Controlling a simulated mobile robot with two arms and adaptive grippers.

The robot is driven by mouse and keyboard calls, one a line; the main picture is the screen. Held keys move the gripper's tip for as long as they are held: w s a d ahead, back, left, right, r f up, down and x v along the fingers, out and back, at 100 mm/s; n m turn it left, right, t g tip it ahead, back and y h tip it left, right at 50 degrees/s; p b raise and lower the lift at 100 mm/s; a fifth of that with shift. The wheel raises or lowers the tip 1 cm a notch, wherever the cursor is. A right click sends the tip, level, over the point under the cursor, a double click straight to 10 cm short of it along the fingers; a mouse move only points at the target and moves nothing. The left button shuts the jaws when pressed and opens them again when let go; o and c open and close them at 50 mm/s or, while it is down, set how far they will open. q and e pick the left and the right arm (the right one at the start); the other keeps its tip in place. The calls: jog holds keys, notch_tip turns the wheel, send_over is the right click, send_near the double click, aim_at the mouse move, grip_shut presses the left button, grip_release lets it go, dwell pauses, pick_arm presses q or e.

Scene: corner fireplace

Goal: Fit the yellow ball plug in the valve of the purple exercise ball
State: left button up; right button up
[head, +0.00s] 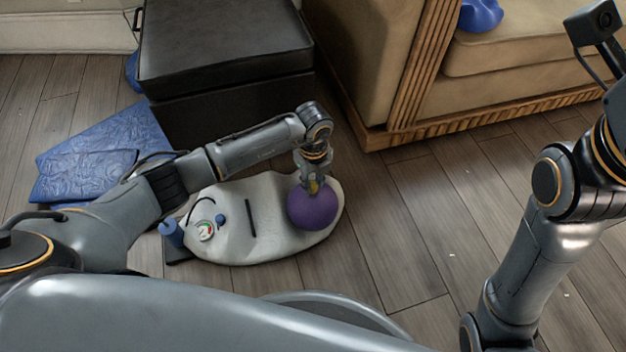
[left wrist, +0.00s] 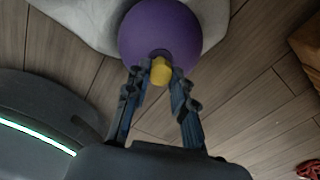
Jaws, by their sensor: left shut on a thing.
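The purple exercise ball (head: 313,210) rests at the right end of a pale mat or bag on the floor. It fills the top middle of the left wrist view (left wrist: 160,28). The yellow ball plug (left wrist: 161,72) is between the fingertips of my left gripper (left wrist: 160,78), right at the ball's near surface. In the head view my left gripper (head: 313,184) points down at the top of the ball. I cannot tell how far the plug is in the valve, because the plug and fingers hide it. My right gripper is out of view; only its arm shows at the right.
The pale mat or bag (head: 265,222) carries a gauge (head: 205,230) and a small blue item. A black ottoman (head: 225,60) stands behind, with a blue folded cloth (head: 85,155) at left. A sofa (head: 500,75) stands at back right. The wooden floor (head: 420,230) at right is clear.

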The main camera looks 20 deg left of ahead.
pick_arm(q)
jog(key=shift+f+b, duration=0.4)
jog(key=shift+f, duration=0.5)
jog(key=o, duration=1)
